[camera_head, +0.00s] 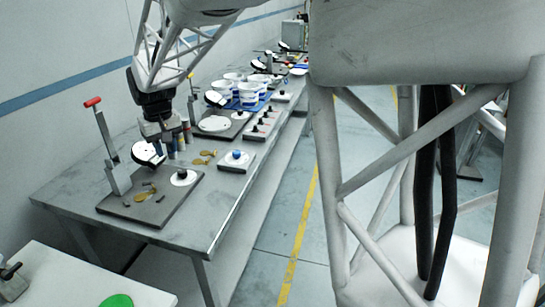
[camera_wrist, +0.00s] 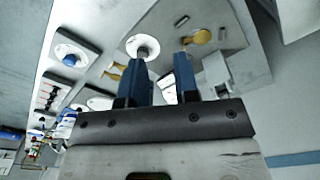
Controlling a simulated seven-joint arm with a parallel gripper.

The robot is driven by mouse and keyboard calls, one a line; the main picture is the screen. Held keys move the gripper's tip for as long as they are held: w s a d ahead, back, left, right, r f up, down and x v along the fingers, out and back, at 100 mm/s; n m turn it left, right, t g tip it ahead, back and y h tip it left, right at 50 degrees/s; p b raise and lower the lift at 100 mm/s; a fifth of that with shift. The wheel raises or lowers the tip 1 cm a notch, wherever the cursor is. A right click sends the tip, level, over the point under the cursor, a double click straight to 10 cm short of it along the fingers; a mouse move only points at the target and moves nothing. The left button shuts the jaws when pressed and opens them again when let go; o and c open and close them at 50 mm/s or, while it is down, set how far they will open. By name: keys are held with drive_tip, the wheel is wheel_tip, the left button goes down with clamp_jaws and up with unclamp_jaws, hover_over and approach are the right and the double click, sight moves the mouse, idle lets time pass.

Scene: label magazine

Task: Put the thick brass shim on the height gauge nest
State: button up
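My gripper (camera_head: 176,149) hangs above the back of a dark base plate (camera_head: 130,213). In the wrist view its two blue fingers (camera_wrist: 158,60) stand apart with nothing visible held between them. A yellow brass piece (camera_head: 142,197) lies on the plate; it also shows in the wrist view (camera_wrist: 201,37). More brass pieces (camera_head: 203,157) lie on the table behind the plate. I cannot tell which one is the thick shim. A white disc with a black knob (camera_head: 183,178) sits at the plate's right; it appears beyond the fingers (camera_wrist: 142,46). I cannot tell for certain which part is the nest.
A white dial (camera_head: 147,153) stands over the plate, near my gripper. A post with a red handle (camera_head: 93,102) rises at left. A white block with a blue knob (camera_head: 236,158) is to the right. White tubs (camera_head: 249,93) stand farther back. The table's front corner is clear.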

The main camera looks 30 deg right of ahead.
drive_tip(key=s+d+r+m+t, duration=0.1)
drive_tip(key=s+d+r, duration=0.15)
drive_tip(key=s, duration=0.75)
drive_tip(key=s+d+r, duration=0.1)
drive_tip(key=s+d, duration=0.3)
drive_tip(key=s, duration=0.6)
drive_tip(key=s+d+f, duration=0.1)
drive_tip(key=s+f, duration=0.1)
drive_tip(key=s, duration=0.6)
drive_tip(key=s+d+f+m+t, duration=0.1)
drive_tip(key=s+d+f, duration=0.1)
drive_tip(key=s, duration=0.7)
drive_tip(key=shift+s+d, duration=0.15)
drive_tip(key=shift+d, duration=0.05)
drive_tip(key=o, duration=0.6)
drive_tip(key=shift+r, duration=0.1)
